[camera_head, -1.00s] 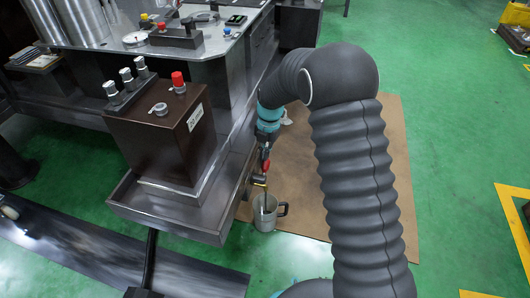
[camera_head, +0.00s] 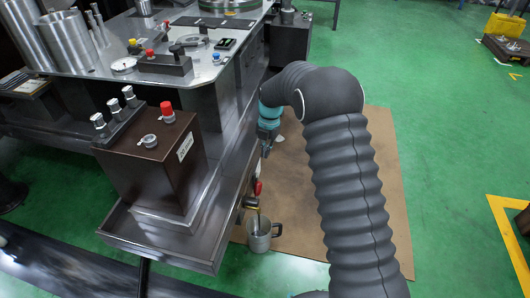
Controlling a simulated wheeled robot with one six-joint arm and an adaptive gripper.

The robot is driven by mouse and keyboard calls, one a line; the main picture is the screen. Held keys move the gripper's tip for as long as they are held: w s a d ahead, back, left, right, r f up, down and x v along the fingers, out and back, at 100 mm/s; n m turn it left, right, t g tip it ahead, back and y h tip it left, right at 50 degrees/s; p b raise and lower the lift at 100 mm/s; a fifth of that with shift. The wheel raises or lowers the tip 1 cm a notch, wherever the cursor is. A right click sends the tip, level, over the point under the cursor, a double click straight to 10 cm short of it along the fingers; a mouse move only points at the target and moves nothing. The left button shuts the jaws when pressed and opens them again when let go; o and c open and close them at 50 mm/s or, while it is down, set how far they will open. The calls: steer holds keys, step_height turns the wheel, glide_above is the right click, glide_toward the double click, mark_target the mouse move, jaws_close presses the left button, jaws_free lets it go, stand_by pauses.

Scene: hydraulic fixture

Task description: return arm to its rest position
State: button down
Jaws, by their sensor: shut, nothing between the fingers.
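My arm, in a ribbed dark grey sleeve, arches over from the right side of the picture. Its teal wrist (camera_head: 270,114) points down beside the steel bench. My gripper (camera_head: 266,152) hangs below the wrist, small and dark, shut and empty. It is above and apart from a red valve handle (camera_head: 257,187) on the side of the bench tray. A brass-coloured fitting (camera_head: 251,203) is just below the handle. A metal mug (camera_head: 260,236) stands on the brown floor mat under the fitting. The mug's contents are too small to make out.
A brown tank (camera_head: 152,160) with a red cap stands in the bench tray (camera_head: 155,238) to the left. The brown mat (camera_head: 300,190) lies under my arm. Green floor (camera_head: 430,130) is open to the right. A yellow case (camera_head: 507,25) is far right.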

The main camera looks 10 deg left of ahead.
stand_by(0.3)
steer(key=s+d+f+m, duration=0.2)
steer(key=s+m, duration=0.2)
steer(key=m, duration=0.6)
steer(key=s+d+r+m+t, duration=0.2)
steer(key=s+d+r+m, duration=0.5)
steer(key=s+r, duration=0.2)
steer(key=s+d+r+m+t, duration=0.2)
steer(key=s+d+r+m, duration=0.5)
steer(key=s, duration=0.6)
steer(key=s+d+r+m+t, duration=0.2)
steer(key=s+d+r+m, duration=0.5)
steer(key=s+r, duration=0.3)
steer(key=shift+s+d+r+m+h+p, duration=0.35)
steer(key=shift+r+m, duration=0.45)
steer(key=shift+r, duration=0.3)
